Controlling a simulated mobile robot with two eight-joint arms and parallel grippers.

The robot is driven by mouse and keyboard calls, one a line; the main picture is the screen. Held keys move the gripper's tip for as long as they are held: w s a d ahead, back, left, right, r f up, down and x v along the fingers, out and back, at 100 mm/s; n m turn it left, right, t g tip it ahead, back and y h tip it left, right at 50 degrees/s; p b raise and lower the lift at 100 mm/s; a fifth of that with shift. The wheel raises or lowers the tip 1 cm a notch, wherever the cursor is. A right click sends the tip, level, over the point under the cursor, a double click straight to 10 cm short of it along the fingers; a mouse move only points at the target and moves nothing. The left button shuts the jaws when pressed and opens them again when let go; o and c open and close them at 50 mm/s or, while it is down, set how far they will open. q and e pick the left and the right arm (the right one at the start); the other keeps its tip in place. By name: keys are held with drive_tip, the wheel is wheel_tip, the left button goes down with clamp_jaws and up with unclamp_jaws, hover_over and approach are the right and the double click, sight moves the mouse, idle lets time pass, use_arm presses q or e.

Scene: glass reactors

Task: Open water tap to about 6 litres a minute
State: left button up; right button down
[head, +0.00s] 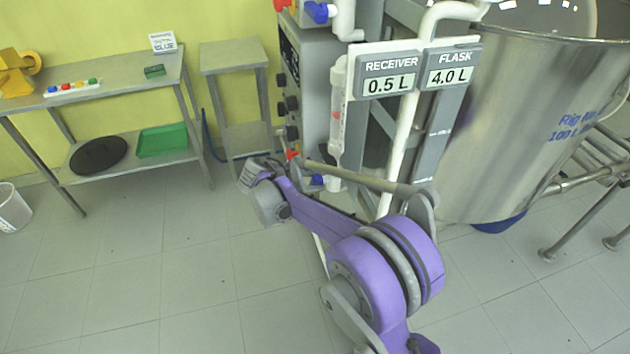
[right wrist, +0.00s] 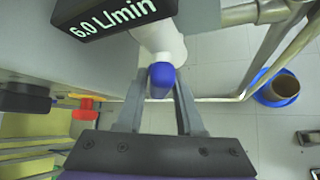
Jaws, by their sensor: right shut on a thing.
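The water tap's blue handle (right wrist: 161,80) sits in the middle of the right wrist view, at the end of a white pipe fitting (right wrist: 160,42). My right gripper (right wrist: 161,92) is shut on this handle, with one grey finger on each side. A dark display (right wrist: 108,17) beside the tap reads 6.0 L/min. In the head view my right arm reaches to the lower part of the rig, where a blue handle (head: 318,180) shows beside the white pipe. The fingertips are hard to make out there. My left gripper is not in view.
A red tap (right wrist: 84,108) is close to the left of the gripper. A large steel vessel (head: 520,120) stands at right, a table (head: 110,80) at left. Floor between is clear.

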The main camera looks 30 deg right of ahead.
idle(0.3)
drive_tip(key=c, duration=0.7)
unclamp_jaws()
drive_tip(key=p+v, duration=0.1)
drive_tip(key=v, duration=0.9)
drive_tip(key=shift+a+r, duration=0.3)
drive_tip(key=s+a+m+t+y+p, duration=0.1)
drive_tip(key=s+a+m+y+p, duration=0.1)
drive_tip(key=s, duration=0.7)
drive_tip(key=s+a+r+m+t+y+p, duration=0.1)
drive_tip(key=s+m+y+p, duration=0.3)
drive_tip(key=s, duration=0.5)
drive_tip(key=s+a+r+m+t+y+p, duration=0.1)
drive_tip(key=s+a+m+y+p, duration=0.2)
drive_tip(key=s+m, duration=0.3)
drive_tip(key=shift+s+a+m+y, duration=0.2)
drive_tip(key=shift+s+y, duration=0.1)
drive_tip(key=shift+s, duration=0.45)
drive_tip(key=shift+s+a+m+y, duration=0.2)
drive_tip(key=shift+s+y, duration=0.1)
drive_tip(key=shift+s, duration=0.45)
